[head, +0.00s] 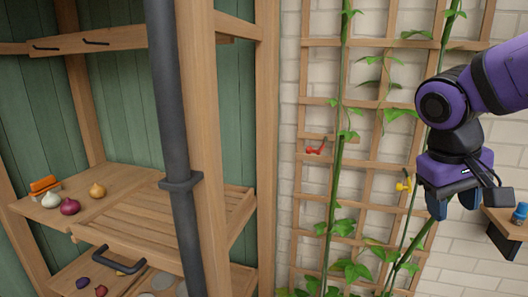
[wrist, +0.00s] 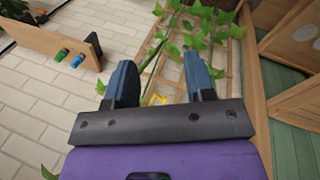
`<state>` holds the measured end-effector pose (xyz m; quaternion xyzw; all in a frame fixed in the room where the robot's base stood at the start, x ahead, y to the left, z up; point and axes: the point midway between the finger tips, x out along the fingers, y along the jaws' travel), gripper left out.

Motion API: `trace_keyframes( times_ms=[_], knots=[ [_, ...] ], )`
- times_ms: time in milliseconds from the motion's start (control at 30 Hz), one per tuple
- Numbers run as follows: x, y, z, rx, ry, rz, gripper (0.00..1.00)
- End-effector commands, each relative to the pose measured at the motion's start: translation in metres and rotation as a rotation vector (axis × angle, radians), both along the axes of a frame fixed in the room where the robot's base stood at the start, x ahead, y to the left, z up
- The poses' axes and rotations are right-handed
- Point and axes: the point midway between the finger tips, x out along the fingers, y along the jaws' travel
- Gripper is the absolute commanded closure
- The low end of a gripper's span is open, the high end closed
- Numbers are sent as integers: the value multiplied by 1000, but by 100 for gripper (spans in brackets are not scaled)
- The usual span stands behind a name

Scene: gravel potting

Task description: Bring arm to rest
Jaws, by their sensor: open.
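My gripper (head: 438,206) is at the right of the head view, at the end of my purple arm, pointing down in front of the trellis. In the wrist view its two blue fingers (wrist: 156,85) stand wide apart with nothing held between them. I cannot tell from the frames whether the fingers touch the vine.
A wooden trellis (head: 365,140) with climbing vines stands against a white brick wall. A red clip (head: 316,150) and a yellow clip (head: 404,185) sit on it. A wooden shelf unit (head: 197,120) fills the left. A small wall shelf (head: 508,221) holds a blue item (head: 520,212).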

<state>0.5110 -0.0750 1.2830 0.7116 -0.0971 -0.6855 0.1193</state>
Motion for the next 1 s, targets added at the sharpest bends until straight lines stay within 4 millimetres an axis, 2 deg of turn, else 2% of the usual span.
trace_keyframes(
  times_ms=[100,300,500,700,1000],
  knots=[
    [-22,-3,10,97,-82,0,51],
    [-54,-1,22,223,-236,14,51],
    [-74,4,31,291,-369,31,51],
    [-81,6,33,311,-421,38,51],
    [-81,6,33,312,-421,39,51]
  ],
)
